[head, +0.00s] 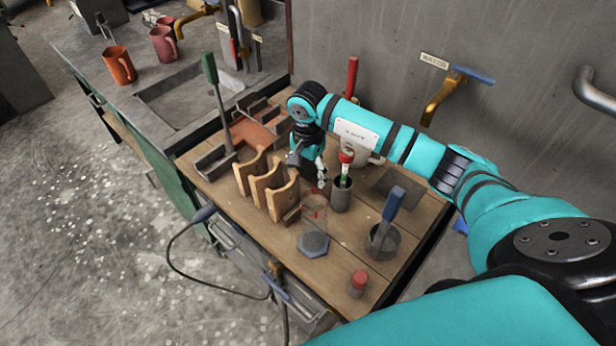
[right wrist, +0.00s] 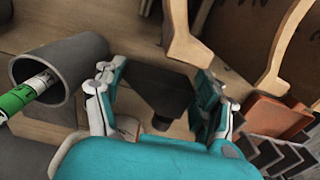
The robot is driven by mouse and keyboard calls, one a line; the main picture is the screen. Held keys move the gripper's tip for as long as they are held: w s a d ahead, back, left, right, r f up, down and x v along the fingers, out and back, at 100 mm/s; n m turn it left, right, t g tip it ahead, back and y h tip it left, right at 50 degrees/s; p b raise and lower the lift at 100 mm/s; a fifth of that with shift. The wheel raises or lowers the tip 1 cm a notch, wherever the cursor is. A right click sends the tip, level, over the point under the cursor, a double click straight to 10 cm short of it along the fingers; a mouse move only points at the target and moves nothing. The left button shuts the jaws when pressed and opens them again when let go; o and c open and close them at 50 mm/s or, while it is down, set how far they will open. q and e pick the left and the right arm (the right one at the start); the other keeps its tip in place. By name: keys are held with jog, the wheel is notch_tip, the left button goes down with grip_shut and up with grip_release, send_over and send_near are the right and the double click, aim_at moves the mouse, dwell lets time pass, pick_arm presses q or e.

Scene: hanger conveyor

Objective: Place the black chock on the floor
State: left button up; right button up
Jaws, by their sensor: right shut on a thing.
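The black chock (right wrist: 158,88) shows in the right wrist view as a dark, angular block between the two fingers. My right gripper (head: 313,172) is shut on it, low over the wooden bench top beside the curved wooden rack. In the right wrist view its teal and white fingers (right wrist: 157,100) stand on either side of the block. In the head view the gripper hides most of the chock. I cannot tell whether the chock touches the bench. The grey, speckled concrete floor (head: 90,220) lies open at the left. My left gripper is not in view.
The wooden rack (head: 282,192) stands left of the gripper. A grey cup (head: 341,197) with a green and red item stands close right. A hexagonal block (head: 314,243), a pot (head: 383,241) and a red-capped jar (head: 357,284) stand nearer. A hose (head: 172,262) hangs at the bench front.

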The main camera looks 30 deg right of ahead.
aim_at(308, 181)
jog(key=shift+f+p, duration=0.35)
jog(key=shift+f, duration=1.3)
jog(key=shift+f, duration=0.2)
jog(key=o, duration=1.4)
jog(key=shift+s, duration=0.1)
jog(key=shift+c, duration=0.2)
jog(key=shift+r, duration=0.1)
